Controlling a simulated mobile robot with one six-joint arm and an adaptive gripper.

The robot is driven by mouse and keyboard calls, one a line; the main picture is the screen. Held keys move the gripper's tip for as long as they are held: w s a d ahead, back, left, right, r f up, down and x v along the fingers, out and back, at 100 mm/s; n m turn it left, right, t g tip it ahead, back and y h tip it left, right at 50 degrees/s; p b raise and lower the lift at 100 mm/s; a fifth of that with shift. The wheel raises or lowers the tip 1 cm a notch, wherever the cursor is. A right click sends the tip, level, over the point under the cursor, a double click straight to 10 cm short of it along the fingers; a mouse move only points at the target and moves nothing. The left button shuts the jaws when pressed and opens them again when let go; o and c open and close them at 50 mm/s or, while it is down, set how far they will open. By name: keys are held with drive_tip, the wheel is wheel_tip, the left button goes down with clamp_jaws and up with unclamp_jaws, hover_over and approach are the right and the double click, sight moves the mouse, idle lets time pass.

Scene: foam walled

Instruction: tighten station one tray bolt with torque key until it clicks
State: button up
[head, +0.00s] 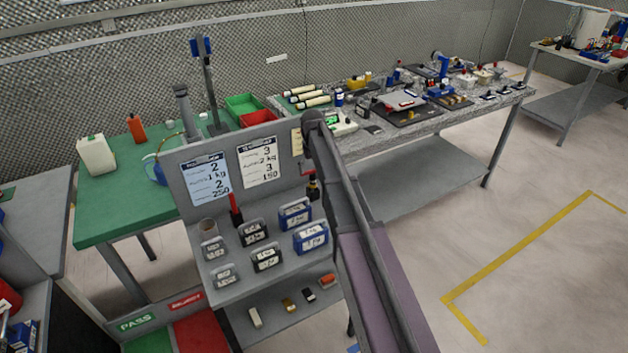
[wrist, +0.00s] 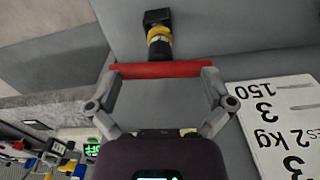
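The torque key appears to be the black tool with a yellow collar (head: 314,188) and a red crossbar, standing at the rack's right side. In the wrist view its yellow collar (wrist: 158,34) and red crossbar (wrist: 160,70) are close ahead of my gripper (wrist: 160,78). My gripper's fingers are wide apart, one near each end of the crossbar. I cannot tell whether they touch it. In the head view my arm hides the fingers and part of the key. I cannot make out the station one tray bolt on the crowded stone-topped bench (head: 370,150).
The grey rack board (head: 222,212) with white number cards (head: 258,160) stands close to my gripper. Blue and dark labelled blocks (head: 311,238) and a red-handled tool (head: 236,210) sit on its shelf. A green table (head: 110,210) is behind left. Open floor (head: 540,210) lies right.

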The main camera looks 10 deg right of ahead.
drive_tip(key=shift+s+a+f, duration=0.1)
drive_tip(key=shift+a+f, duration=0.05)
drive_tip(key=shift+c, duration=0.3)
drive_tip(key=shift+w+p, duration=0.2)
drive_tip(key=shift+p, duration=0.7)
drive_tip(key=shift+p, duration=0.35)
drive_tip(key=shift+r, duration=0.2)
